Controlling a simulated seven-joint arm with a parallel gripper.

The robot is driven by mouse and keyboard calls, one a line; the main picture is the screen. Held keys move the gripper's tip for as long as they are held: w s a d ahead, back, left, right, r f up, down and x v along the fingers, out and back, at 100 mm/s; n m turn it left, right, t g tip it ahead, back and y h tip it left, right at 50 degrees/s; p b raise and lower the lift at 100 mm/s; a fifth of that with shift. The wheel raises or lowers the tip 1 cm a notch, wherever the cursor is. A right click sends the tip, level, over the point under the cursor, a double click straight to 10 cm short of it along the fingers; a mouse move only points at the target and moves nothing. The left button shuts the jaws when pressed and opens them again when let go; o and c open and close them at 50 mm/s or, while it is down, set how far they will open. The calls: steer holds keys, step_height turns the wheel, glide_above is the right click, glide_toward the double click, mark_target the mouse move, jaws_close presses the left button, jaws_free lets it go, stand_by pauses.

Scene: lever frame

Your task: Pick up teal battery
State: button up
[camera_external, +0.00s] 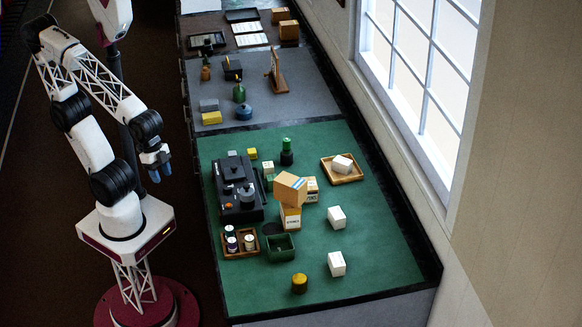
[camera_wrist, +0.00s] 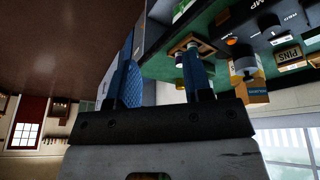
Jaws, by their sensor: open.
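A small wooden tray (camera_external: 241,255) on the green mat holds several short cylinders that look like batteries (camera_external: 249,242). They are too small in the external view to tell which one is teal. In the wrist view the tray (camera_wrist: 174,49) shows near the top centre, with a teal-topped cylinder (camera_wrist: 203,46) partly hidden by my finger. My gripper (camera_external: 160,172) has blue fingers, open and empty, pointing down over the dark floor left of the table. It is well apart from the tray. In the wrist view the fingers (camera_wrist: 160,72) stand wide apart.
A black machine (camera_external: 238,190) stands behind the tray. A green open box (camera_external: 280,247) and stacked cartons (camera_external: 290,218) stand to its right. The mat's front left is clear.

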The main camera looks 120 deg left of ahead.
steer(key=w+d+f+n+t, duration=0.1)
steer(key=w+d+f+t, duration=0.15)
steer(key=w, duration=0.45)
steer(key=w+d+f+n+t, duration=0.1)
steer(key=w+d+f+t, duration=0.2)
steer(key=w, duration=0.5)
steer(key=n+t+y, duration=0.2)
steer(key=n+y, duration=0.2)
steer(key=y, duration=0.3)
glide_toward(230, 234)
steer(key=w, duration=0.1)
steer(key=shift+a+f+n+y, duration=0.3)
steer(key=shift+a+f+y, duration=0.2)
steer(key=shift+a+f, duration=0.2)
steer(key=shift+a, duration=0.1)
steer(key=shift+x, duration=1.25)
